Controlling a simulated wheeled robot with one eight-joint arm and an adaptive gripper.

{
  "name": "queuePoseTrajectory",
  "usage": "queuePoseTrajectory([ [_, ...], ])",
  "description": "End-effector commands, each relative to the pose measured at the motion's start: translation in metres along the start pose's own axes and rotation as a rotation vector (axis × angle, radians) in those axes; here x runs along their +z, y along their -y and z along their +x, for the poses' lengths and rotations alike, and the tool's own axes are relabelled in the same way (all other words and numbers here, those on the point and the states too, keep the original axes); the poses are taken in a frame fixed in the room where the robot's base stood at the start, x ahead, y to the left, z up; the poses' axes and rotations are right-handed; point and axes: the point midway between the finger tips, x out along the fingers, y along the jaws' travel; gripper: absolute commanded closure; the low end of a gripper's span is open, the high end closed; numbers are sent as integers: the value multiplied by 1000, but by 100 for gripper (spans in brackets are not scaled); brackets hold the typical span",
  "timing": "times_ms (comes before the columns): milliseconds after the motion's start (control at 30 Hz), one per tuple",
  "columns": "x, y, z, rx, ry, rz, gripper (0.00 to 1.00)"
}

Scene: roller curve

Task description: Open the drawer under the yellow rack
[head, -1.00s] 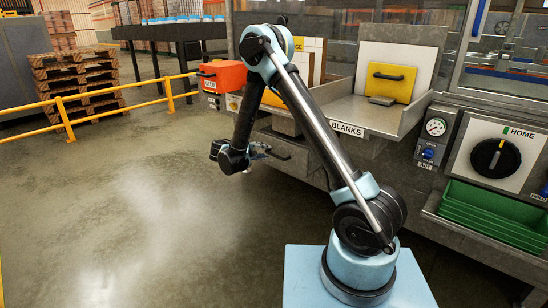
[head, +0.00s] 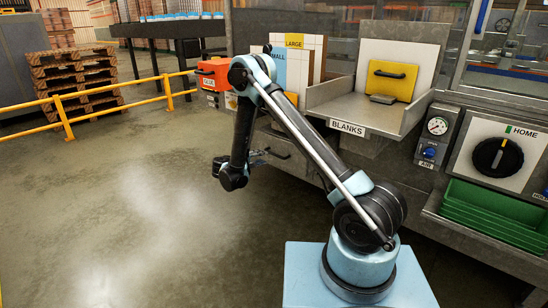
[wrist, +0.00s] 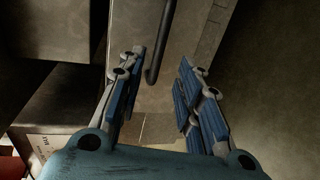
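The rack with the yellow LARGE label (head: 294,41) stands behind my arm in the head view, partly hidden by it. Below it is a grey drawer front with a dark bar handle (head: 279,154), partly hidden by my arm. In the wrist view, the dark handle (wrist: 164,42) runs down a grey front (wrist: 190,30) and bends at its lower end. My gripper (wrist: 160,72) is open and empty, its blue-padded fingers on either side of the handle's lower end in the picture. I cannot tell how far the handle is from the fingertips. The drawer looks shut.
A BLANKS tray (head: 347,127) with a yellow handled block (head: 391,80) is right of the rack. An orange box (head: 220,72) stands to its left. Green bins (head: 490,215) and a dial (head: 497,155) are at the right. The floor at left is clear up to the yellow rail (head: 110,112).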

Motion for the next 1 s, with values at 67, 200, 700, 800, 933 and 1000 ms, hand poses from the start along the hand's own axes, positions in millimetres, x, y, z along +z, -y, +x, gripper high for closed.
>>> queuePoseTrajectory([
  [67,1,0,16,0,3,1,68],
  [200,1,0,40,0,3,1,68],
  [700,1,0,100,0,1,0,68],
  [800,1,0,102,0,0,0,68],
  [933,1,0,102,0,1,0,68],
  [1000,1,0,103,0,1,1,68],
])
